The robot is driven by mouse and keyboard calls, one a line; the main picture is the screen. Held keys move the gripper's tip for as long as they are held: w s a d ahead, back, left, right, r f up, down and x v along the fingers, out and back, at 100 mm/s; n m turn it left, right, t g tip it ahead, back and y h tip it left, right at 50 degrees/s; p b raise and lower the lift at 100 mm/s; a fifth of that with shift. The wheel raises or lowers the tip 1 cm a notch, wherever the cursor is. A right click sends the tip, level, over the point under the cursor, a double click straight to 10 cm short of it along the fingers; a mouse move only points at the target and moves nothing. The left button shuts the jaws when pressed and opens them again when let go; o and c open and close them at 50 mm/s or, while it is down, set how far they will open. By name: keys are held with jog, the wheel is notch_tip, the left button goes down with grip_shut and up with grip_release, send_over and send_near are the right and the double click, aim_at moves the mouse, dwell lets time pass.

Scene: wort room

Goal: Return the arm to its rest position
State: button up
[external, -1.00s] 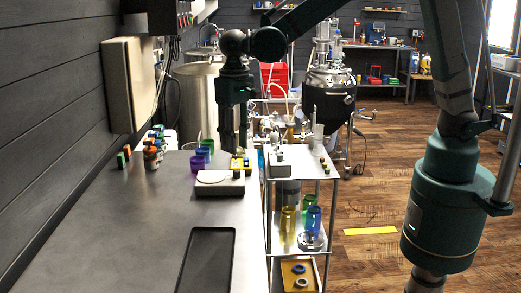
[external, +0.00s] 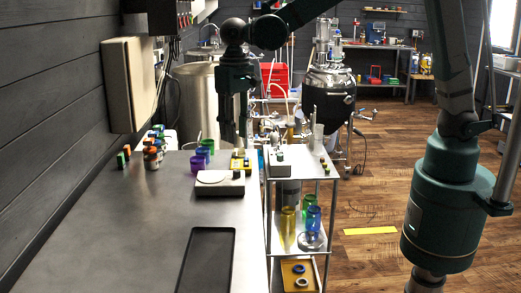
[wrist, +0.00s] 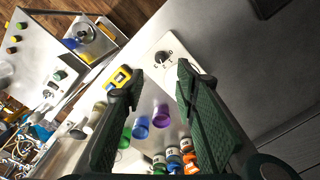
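My gripper (external: 238,136) hangs pointing down above the back part of the metal bench (external: 145,225). In the wrist view my gripper (wrist: 158,80) has its two dark green fingers spread apart, with nothing held between them. A white device with a dial (wrist: 168,58) lies below the fingertips; it also shows on the bench in the external view (external: 219,183). Purple (wrist: 161,116), blue (wrist: 141,127) and green (wrist: 125,138) cups stand below the gap between the fingers. A yellow device (wrist: 121,76) is partly behind the left finger.
A wheeled cart (external: 300,172) stands right of the bench, with yellow and blue cups below. A wall box (external: 129,85) juts out at left. The front bench has a dark recessed tray (external: 207,262).

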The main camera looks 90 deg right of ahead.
jog(key=s+a+r+n+t, duration=0.1)
jog(key=s+r+n+t, duration=0.1)
jog(key=s+r, duration=0.45)
jog(key=s+r+n+t, duration=0.1)
jog(key=s+r+n, duration=0.15)
jog(key=s, duration=0.65)
jog(key=s+a+f+n+t, duration=0.1)
jog(key=s+n+t, duration=0.3)
jog(key=s, duration=1.2)
jog(key=shift+s+a, duration=0.2)
jog(key=shift+a, duration=0.05)
jog(key=shift+f+n+b, duration=0.25)
jog(key=shift+b, duration=0.1)
